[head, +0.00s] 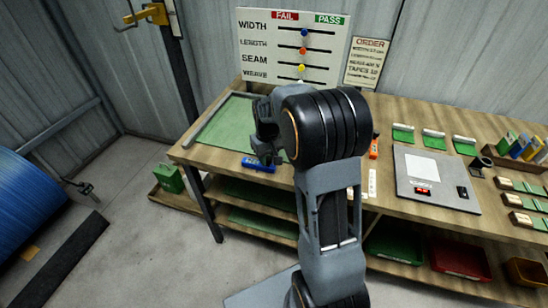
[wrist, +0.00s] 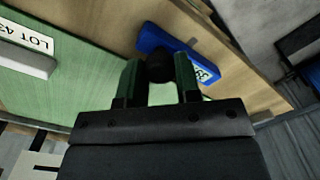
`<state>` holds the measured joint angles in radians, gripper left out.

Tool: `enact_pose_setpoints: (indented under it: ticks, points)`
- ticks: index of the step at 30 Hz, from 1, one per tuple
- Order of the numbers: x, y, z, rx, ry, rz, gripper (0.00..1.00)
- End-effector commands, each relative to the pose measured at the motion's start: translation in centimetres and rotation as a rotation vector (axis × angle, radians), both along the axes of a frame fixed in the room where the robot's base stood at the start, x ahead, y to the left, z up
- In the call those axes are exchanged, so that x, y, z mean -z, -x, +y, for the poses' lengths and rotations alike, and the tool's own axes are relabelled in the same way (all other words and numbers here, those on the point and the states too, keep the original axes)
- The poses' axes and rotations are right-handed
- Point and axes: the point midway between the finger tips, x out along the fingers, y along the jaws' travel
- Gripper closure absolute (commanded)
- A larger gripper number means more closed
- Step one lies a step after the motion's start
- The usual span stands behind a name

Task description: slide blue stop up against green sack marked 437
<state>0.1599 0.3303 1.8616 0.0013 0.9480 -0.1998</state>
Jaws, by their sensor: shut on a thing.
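The blue stop (wrist: 151,39) is a bar with a black knob and a small white label, lying on the wooden bench top in the wrist view. My gripper (wrist: 158,72) has its green-tipped fingers closed on the knob from both sides. In the head view the stop (head: 258,165) shows at the front edge of the bench, below my gripper (head: 268,156). A flat green sheet (wrist: 88,88), apparently the sack, lies left of the stop, with a gap of bare wood between. Its white tag reads "LOT 43", and the rest is cut off.
A grey strip (head: 207,120) runs along the left side of the green sheet. A sign board with sliders (head: 292,48) stands behind the bench. A grey scale (head: 436,179) and an orange tool (head: 374,147) lie to the right of my arm.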

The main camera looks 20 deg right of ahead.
Motion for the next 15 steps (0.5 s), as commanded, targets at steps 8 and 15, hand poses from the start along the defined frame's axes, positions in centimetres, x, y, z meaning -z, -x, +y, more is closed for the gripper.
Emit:
enact_pose_setpoints:
  ticks: [8, 15]
  points:
    - [0.02, 0.08, 0.03, -0.002, 0.001, 0.002, 0.59]
    - [0.04, 0.1, -0.07, 0.001, 0.001, 0.002, 0.43]
